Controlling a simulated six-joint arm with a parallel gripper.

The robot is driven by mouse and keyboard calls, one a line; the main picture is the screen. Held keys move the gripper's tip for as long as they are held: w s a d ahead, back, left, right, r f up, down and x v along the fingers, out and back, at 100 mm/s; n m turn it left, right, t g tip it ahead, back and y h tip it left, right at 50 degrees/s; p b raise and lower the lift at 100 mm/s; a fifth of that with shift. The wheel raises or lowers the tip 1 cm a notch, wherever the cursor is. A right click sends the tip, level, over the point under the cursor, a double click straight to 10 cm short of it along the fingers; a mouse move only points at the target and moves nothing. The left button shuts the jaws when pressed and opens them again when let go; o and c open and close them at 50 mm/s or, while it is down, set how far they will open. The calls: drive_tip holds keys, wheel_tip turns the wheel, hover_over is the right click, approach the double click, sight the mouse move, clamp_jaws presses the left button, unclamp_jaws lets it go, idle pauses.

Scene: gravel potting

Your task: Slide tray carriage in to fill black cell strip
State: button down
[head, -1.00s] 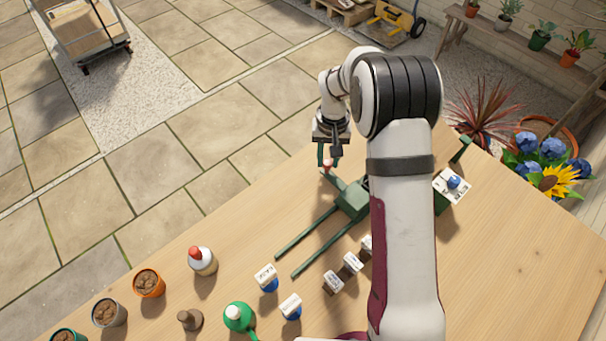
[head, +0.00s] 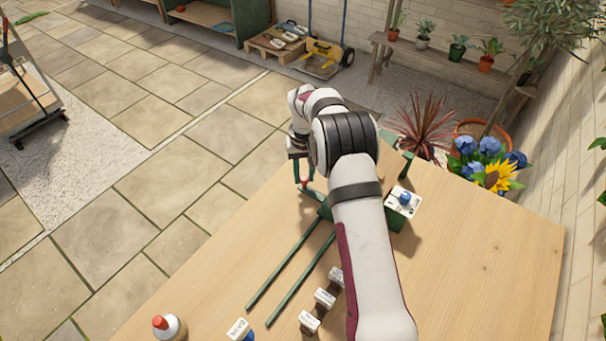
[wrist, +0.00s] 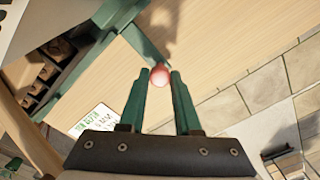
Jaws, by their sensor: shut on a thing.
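My gripper (head: 304,188) is at the far left edge of the table in the head view. In the wrist view my gripper (wrist: 160,78) has its green fingers closed around a small pinkish-red knob (wrist: 158,76). The knob sits by the end of a green arm of the tray carriage (wrist: 143,42). In the head view the carriage (head: 325,211) is at the far end of two green rails (head: 283,262), partly behind my arm. A dark strip with brown-looking cells (wrist: 40,83) shows at the left of the wrist view. My arm hides the strip in the head view.
A green stand with a white, blue-knobbed top (head: 403,200) is right of my arm. Several small labelled blocks (head: 325,298) stand beside the rails. The table's right side (head: 480,260) is clear.

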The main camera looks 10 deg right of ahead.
drive_tip(key=c, duration=0.6)
unclamp_jaws()
wheel_tip(320, 180, up, 16)
drive_tip(key=shift+f, duration=0.1)
drive_tip(key=s+a+r+m+y, duration=0.1)
drive_tip(key=s+r, duration=0.3)
drive_tip(key=s, duration=0.6)
drive_tip(key=s+r+m, duration=0.2)
drive_tip(key=s+r, duration=0.1)
drive_tip(key=s, duration=0.6)
drive_tip(key=s+a+f+m, duration=0.1)
drive_tip(key=s+f, duration=0.2)
drive_tip(key=s, duration=0.7)
drive_tip(key=s+a+f+m, duration=0.1)
drive_tip(key=s+f, duration=0.2)
drive_tip(key=s, duration=0.7)
drive_tip(key=shift+m+y, duration=0.3)
drive_tip(key=shift+y, duration=0.1)
